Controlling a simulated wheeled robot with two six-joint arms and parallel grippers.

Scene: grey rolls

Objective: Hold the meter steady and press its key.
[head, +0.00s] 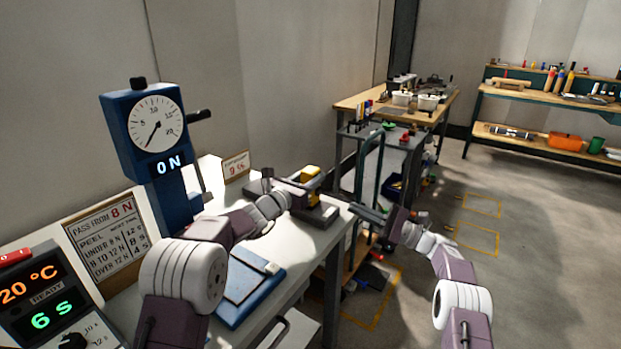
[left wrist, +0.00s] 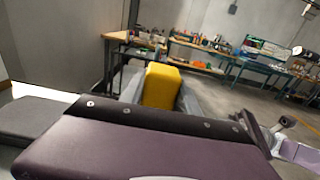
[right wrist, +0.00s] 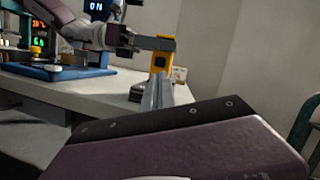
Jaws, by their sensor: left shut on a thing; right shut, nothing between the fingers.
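The meter is a small yellow block (head: 311,173), near the far end of the white bench. My left gripper (head: 303,186) is shut on it; in the left wrist view the yellow block (left wrist: 160,85) stands between the two grey fingers. My right gripper (head: 360,209) is shut and empty, just off the bench's right edge. In the right wrist view its closed fingers (right wrist: 157,95) point toward the yellow meter (right wrist: 163,52), and seem apart from it. A small greyish patch shows on the meter's face there; I cannot tell if it is the key.
A dark block (head: 318,213) lies on the bench below the meter. A blue gauge stand (head: 178,205) reading ON, a blue plate (head: 245,290) and a display box (head: 40,300) stand nearer. A grey cart (head: 385,150) is beyond the bench; open floor (head: 540,240) lies right.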

